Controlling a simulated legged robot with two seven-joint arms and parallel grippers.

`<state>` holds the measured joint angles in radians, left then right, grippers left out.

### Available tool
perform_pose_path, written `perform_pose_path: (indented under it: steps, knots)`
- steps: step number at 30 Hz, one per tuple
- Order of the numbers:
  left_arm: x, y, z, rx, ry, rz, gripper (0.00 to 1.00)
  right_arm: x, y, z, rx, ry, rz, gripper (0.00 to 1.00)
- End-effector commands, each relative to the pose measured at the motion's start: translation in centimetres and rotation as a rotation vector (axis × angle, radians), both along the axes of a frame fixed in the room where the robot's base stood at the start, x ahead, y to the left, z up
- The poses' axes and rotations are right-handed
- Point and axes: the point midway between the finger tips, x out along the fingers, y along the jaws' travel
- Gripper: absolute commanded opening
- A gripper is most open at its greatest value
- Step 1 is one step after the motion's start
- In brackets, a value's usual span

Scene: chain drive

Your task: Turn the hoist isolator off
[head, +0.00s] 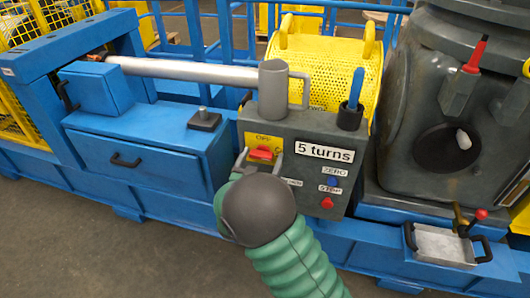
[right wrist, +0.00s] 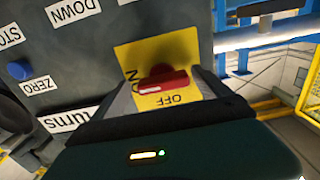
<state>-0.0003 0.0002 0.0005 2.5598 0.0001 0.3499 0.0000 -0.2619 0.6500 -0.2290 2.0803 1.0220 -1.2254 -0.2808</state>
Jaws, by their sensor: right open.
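The hoist isolator is a red handle (head: 262,153) on a yellow plate (head: 250,140), at the upper left of the dark control box. In the right wrist view the red handle (right wrist: 163,82) lies crosswise on the yellow plate (right wrist: 128,52). OFF is printed above the handle in the head view, and the handle lies level, not towards OFF. Partly covered ON lettering is at its side in the wrist view. My right gripper (head: 260,163) is open at the handle, its fingers on either side; contact cannot be told. My left gripper is out of view.
The control box (head: 310,135) also carries a "5 turns" label (head: 324,151), a blue ZERO button (head: 333,181) and a red STOP button (head: 327,203). A blue drawer unit (head: 150,155) is left.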

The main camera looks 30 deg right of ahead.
Motion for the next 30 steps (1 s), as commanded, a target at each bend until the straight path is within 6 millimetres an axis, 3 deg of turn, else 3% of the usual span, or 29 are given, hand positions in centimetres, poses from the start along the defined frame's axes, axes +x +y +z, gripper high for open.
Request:
perform_pose_path:
  steps: [5, 19, 30]
  knots:
    - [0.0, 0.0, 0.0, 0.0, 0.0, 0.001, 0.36, 0.1, 0.1, 0.0, 0.001, 0.001, 0.002, 0.86]
    - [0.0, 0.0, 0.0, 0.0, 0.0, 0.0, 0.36, 0.2, -0.4, -0.3, 0.005, 0.003, 0.001, 0.25]
    - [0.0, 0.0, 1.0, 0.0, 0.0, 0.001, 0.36, 0.1, -0.3, 0.0, -0.022, 0.037, 0.002, 0.25]
